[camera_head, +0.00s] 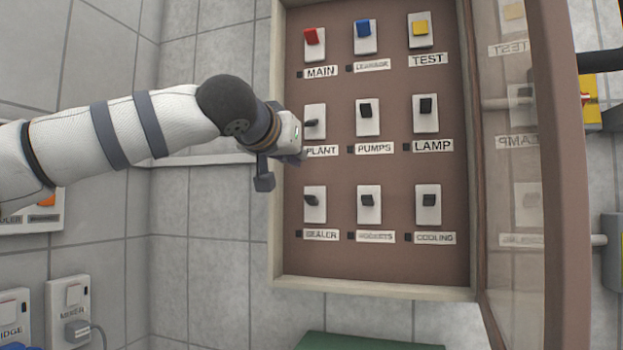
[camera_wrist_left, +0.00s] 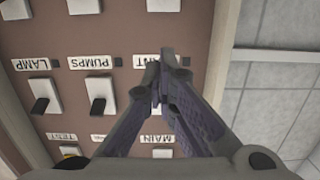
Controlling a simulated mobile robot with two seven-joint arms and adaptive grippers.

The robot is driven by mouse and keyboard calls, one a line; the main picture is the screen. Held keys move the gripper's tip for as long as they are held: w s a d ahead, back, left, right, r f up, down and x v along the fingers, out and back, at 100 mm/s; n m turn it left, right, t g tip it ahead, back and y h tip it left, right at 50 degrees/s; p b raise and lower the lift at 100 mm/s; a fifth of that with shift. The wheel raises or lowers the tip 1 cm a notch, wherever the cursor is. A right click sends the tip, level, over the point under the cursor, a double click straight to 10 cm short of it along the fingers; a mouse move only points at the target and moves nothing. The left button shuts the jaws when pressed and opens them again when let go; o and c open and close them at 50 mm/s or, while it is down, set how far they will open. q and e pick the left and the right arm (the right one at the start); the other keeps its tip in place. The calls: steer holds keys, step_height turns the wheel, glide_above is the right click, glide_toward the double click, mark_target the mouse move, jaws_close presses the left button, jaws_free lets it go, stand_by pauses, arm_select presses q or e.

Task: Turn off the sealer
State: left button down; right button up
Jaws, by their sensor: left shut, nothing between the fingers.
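The sealer switch (camera_head: 316,206) is a white plate with a black lever, at the bottom left of the brown panel in the head view, above its "SEALER" label (camera_head: 318,235). I cannot tell whether its lever is on or off. In the left wrist view, which is upside down, a white plate (camera_wrist_left: 163,5) at the top edge seems to be this switch, its lever out of view. My left gripper (camera_head: 283,158) is shut and empty at the panel's left edge, above and left of the sealer switch. In the wrist view its fingers (camera_wrist_left: 165,68) partly cover the "PLANT" label and hide that switch.
Other switches surround it: plant (camera_head: 315,122) above, and a black-levered one (camera_head: 369,207) to the right. The raised panel frame (camera_head: 278,235) runs along the left. An open glazed door (camera_head: 515,200) stands on the right.

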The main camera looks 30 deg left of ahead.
mark_target(319, 172)
arm_select(q)
steer(key=x, duration=0.9)
steer(key=shift+w+f, duration=0.25)
steer(key=shift+w, duration=0.05)
steer(key=shift+w+a+f, duration=0.1)
steer(key=shift+w+f, duration=0.05)
steer(key=shift+f, duration=0.05)
steer(key=shift+s+f, duration=0.4)
steer(key=shift+f, duration=0.2)
steer(key=shift+s+f, duration=0.35)
steer(key=shift+f, duration=0.25)
steer(key=shift+d+f, duration=0.2)
steer(key=shift+f, duration=0.05)
